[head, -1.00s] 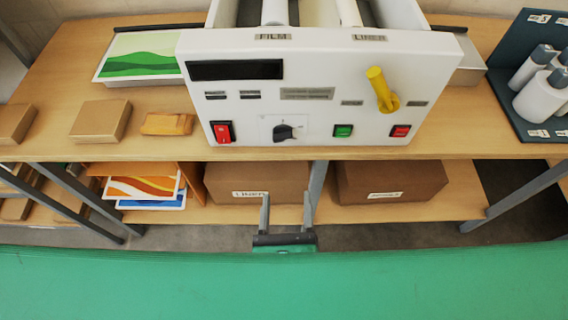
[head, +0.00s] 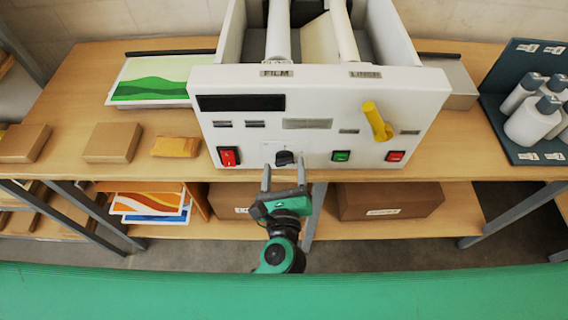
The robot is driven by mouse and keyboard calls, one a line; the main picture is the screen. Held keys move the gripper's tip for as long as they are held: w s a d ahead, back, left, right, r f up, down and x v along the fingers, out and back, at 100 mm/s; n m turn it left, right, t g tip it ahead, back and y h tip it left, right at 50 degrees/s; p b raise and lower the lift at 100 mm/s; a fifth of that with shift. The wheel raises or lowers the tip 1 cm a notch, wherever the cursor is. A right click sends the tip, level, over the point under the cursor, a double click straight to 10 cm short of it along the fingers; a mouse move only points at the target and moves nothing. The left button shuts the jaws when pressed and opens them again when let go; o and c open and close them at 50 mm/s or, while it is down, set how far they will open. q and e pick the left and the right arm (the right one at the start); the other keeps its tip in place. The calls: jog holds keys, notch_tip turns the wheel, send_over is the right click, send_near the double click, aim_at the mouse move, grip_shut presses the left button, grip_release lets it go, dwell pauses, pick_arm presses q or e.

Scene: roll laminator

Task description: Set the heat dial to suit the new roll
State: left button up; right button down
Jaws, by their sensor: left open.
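The white laminator (head: 320,108) stands on the wooden bench with its front panel facing me. The heat dial (head: 285,158) is a small black knob low on that panel, between the red rocker switch (head: 229,156) and the green button (head: 341,156). My left gripper (head: 284,172) is open, its two fingers pointing up at the panel just below and to either side of the dial. I cannot tell whether the fingertips touch the panel. The dial's scale marks are too small to read. My right gripper is not in view.
A yellow lever (head: 377,122) sticks out from the panel at right, above a red button (head: 395,156). Cardboard boxes (head: 390,200) lie on the shelf below. Small brown boxes (head: 112,142) lie at left.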

pick_arm(q)
jog(key=shift+w, duration=0.35)
jog(key=c, duration=1)
